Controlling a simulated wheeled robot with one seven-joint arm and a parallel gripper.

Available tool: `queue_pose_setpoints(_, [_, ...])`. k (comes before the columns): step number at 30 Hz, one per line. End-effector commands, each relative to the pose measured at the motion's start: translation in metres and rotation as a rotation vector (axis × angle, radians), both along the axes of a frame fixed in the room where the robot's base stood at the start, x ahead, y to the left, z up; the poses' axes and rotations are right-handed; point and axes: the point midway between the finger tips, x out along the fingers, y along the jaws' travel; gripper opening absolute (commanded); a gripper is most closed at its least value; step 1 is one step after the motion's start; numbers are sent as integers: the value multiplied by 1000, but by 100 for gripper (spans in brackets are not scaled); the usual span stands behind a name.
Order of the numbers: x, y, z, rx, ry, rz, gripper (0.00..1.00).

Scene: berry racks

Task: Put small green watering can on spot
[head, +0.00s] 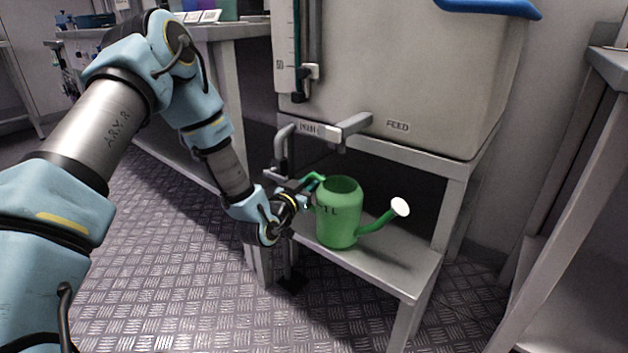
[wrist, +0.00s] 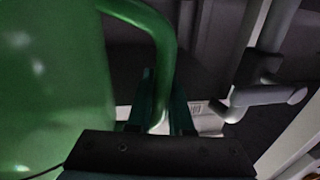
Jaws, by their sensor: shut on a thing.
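The small green watering can (head: 341,215) is upright at the low grey shelf under the big tank in the head view. Its spout with a white rose points right. Its handle is on the left. My gripper (head: 308,192) is at that handle, to the left of the can's body. In the wrist view my gripper (wrist: 160,112) is shut on the green handle, and the can's body (wrist: 50,90) fills the left side. I cannot tell whether the can's base touches the shelf. No marked spot can be made out.
The low shelf (head: 400,268) has bare room to the right of the can. The tank (head: 400,75), labelled FEED, stands above on a grey frame. Its tap (head: 345,130) juts out just above the can. A bench (head: 225,30) is behind my arm; another stands at right (head: 610,65).

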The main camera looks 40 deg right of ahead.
Motion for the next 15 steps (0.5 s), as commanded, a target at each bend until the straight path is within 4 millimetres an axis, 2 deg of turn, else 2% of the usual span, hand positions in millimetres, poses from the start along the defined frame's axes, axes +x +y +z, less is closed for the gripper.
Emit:
queue_pose_setpoints(14, [0,0,-5,-1,0,0,0])
queue_pose_setpoints(15, [0,0,-5,-1,0,0,22])
